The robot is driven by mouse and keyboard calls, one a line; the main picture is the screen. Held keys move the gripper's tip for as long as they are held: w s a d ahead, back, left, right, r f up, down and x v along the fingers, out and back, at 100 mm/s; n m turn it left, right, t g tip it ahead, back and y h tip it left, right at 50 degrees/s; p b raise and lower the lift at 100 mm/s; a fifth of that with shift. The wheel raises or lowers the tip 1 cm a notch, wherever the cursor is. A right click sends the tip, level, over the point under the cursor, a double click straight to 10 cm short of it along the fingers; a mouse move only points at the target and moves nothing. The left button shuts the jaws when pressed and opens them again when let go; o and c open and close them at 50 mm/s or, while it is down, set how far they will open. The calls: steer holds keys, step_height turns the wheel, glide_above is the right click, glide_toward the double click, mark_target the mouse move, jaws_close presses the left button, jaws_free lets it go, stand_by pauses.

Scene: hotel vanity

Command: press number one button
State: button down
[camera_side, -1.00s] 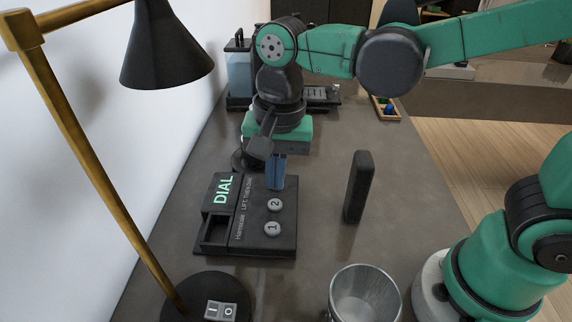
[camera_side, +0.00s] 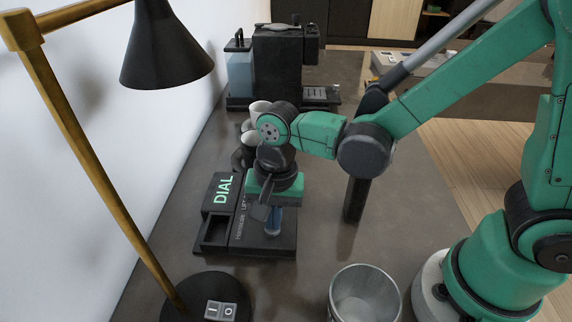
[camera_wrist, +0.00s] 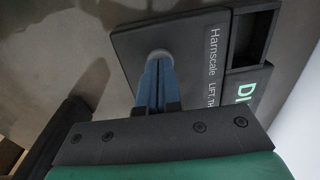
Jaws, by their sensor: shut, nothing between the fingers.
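The black dial phone panel (camera_side: 250,250) lies on the counter, with "DIAL" lettering at its far left end. It also shows in the wrist view (camera_wrist: 130,45). My gripper (camera_side: 272,232) is shut and empty, pointing down over the near end of the panel, where the number one button sits. In the wrist view the blue fingertips (camera_wrist: 157,62) overlap a round grey button (camera_wrist: 160,53). Its number is covered, and I cannot tell whether the tips touch it. The number two button is hidden behind my gripper.
A brass lamp (camera_side: 85,150) stands at left, its base (camera_side: 185,300) near the panel. White cups (camera_side: 258,110) and a coffee machine (camera_side: 278,60) are behind.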

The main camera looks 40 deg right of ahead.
steer(key=shift+f, duration=0.8)
steer(key=shift+s+d+r, duration=0.1)
steer(key=shift+r, duration=2.1)
steer(key=shift+d+r, duration=0.1)
steer(key=shift+r, duration=2.1)
steer(key=s+d+r+n+t, duration=0.1)
steer(key=d+r+n+t, duration=0.1)
steer(key=d+n+t, duration=0.4)
steer(key=d+n, duration=0.3)
steer(key=d, duration=0.2)
steer(key=shift+d+r+t+h, duration=0.3)
steer(key=shift+d+r+t, duration=0.05)
steer(key=shift+d+t, duration=0.05)
